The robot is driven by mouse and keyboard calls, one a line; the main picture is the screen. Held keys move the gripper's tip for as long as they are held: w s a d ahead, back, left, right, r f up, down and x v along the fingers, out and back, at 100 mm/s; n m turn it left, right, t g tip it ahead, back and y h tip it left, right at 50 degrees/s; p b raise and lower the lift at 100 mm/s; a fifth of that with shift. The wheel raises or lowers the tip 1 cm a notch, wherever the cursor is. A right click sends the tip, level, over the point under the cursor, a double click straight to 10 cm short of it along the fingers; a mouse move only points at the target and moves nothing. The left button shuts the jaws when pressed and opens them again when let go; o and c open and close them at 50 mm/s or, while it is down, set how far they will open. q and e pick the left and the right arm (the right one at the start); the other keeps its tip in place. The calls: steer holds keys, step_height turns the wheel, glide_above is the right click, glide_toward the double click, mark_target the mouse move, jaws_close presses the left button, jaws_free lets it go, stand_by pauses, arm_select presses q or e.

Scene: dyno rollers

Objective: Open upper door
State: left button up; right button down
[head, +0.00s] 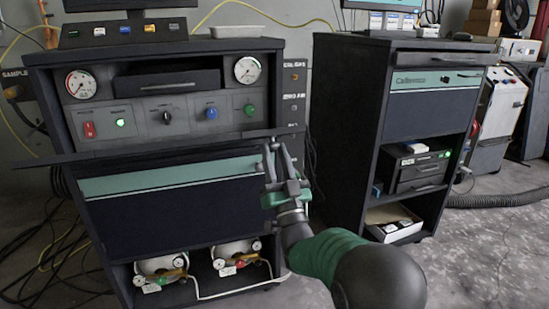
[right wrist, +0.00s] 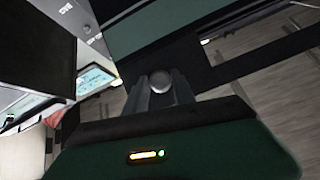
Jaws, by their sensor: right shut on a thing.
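The left cabinet's upper door (head: 150,150) appears as a thin dark panel, seen nearly edge-on, jutting out below the control panel (head: 165,115). The gauges and buttons above it are exposed. My right gripper (head: 277,155) is at the right end of this panel, in front of the cabinet's right side. In the right wrist view its fingers (right wrist: 160,90) are shut around a round grey knob (right wrist: 183,92). How the knob joins the door is hard to see. My left gripper is out of view.
Below is a dark front with a teal stripe (head: 165,180), above an open bay with two small gauge units (head: 160,270). A second dark cabinet (head: 345,130) stands to the right. Cables (head: 60,240) lie on the floor at left.

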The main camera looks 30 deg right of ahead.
step_height(320, 180, down, 9)
steer(key=b, duration=0.6)
steer(key=c, duration=1.5)
jaws_free()
steer(key=o, duration=0.4)
steer(key=shift+w+d+f, duration=0.15)
steer(key=shift+w+d, duration=0.05)
steer(key=shift+o, duration=0.2)
steer(key=shift+s, duration=0.1)
